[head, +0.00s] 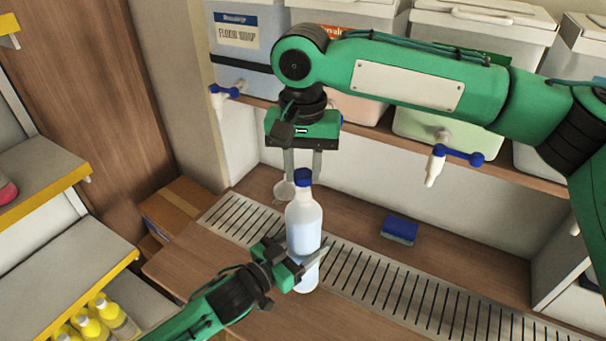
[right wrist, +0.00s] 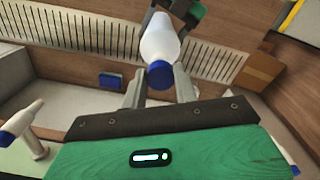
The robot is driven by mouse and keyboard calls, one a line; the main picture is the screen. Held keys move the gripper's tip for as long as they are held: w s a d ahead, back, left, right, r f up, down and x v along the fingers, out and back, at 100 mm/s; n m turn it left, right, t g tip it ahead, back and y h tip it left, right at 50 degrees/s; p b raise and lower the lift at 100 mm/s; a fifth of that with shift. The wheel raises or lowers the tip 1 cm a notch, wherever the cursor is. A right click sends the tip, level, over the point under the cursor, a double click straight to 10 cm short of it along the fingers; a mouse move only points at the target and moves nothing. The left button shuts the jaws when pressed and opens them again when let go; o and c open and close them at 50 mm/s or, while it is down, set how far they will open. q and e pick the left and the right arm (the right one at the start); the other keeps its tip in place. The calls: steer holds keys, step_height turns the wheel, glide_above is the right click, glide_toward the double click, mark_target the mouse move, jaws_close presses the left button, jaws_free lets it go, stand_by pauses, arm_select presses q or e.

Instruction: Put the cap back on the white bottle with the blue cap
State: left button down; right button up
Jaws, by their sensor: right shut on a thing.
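The white bottle (head: 303,218) stands upright over the slotted grate, with liquid visible in its lower part. The blue cap (head: 303,175) is at the top of its neck; they look in line and touching, but I cannot tell how tightly it sits. My right gripper (head: 303,168) points down from above, its fingers on either side of the cap and shut on it. The right wrist view also shows the cap (right wrist: 160,74) between the fingers, hiding the bottle mouth. My left gripper (head: 305,262) is shut around the bottle's lower body from the front left.
A blue sponge (head: 399,230) lies right of the bottle, behind the grate (head: 385,282). Drums with blue-handled taps (head: 440,160) stand on the shelf behind. A small pale round thing (head: 284,190) shows beside the bottle neck. Yellow-capped bottles (head: 90,327) stand at lower left.

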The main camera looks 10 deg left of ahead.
mark_target(300, 173)
steer(key=shift+f, duration=0.15)
steer(key=shift+f, duration=0.75)
steer(key=shift+f, duration=0.6)
steer(key=m, duration=0.3)
steer(key=shift+a, duration=0.1)
steer(key=m, duration=0.4)
steer(key=shift+a+m, duration=0.1)
steer(key=shift+m, duration=0.2)
steer(key=m, duration=0.4)
steer(key=shift+w+a+m, duration=0.1)
steer(key=shift+m, duration=0.2)
steer(key=m, duration=0.4)
steer(key=shift+w, duration=0.15)
